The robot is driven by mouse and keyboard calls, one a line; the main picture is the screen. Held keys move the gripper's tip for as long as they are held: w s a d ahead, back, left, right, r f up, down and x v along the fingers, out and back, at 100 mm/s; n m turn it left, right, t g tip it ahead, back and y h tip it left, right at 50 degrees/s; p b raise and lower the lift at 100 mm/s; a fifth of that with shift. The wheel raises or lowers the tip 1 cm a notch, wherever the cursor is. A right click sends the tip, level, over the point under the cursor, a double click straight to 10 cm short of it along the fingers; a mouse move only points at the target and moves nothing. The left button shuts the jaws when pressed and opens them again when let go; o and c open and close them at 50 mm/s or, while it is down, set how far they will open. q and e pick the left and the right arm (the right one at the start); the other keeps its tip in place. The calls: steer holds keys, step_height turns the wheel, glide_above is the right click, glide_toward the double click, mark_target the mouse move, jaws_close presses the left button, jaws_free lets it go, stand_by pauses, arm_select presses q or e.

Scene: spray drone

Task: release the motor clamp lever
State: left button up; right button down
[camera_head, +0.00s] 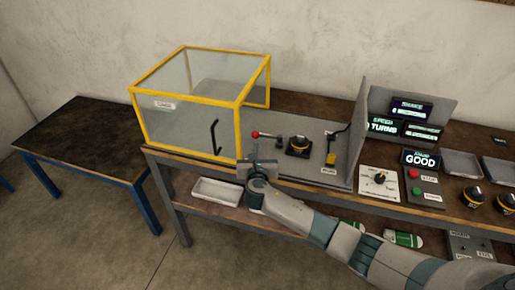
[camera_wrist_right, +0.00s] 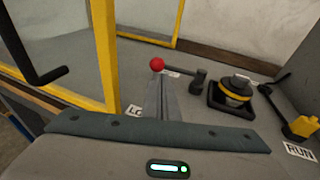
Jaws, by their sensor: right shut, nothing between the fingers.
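The clamp lever with a red ball knob (camera_head: 256,134) stands on the grey bench plate, and its arm runs right to a dark post. In the right wrist view the red knob (camera_wrist_right: 157,64) is just beyond my fingertips and the dark post (camera_wrist_right: 198,80) is to their right. The motor (camera_head: 298,145), black with a yellow ring, sits right of the lever; it also shows in the wrist view (camera_wrist_right: 236,88). My right gripper (camera_head: 256,156) is shut and empty, on the near side of the knob. Whether it touches the knob is unclear. My left gripper is out of view.
A yellow-framed clear box (camera_head: 185,125) with a black handle (camera_head: 215,136) stands close left of the gripper. A yellow-handled switch (camera_head: 331,158) and a grey upright panel (camera_head: 350,140) stand right of the motor. Displays (camera_head: 420,158) and a knob panel (camera_head: 379,182) are farther right.

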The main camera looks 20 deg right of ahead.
steer(key=a+b+v, duration=0.1)
steer(key=v, duration=0.7)
steer(key=shift+w+a, duration=0.3)
steer(key=shift+a, duration=0.05)
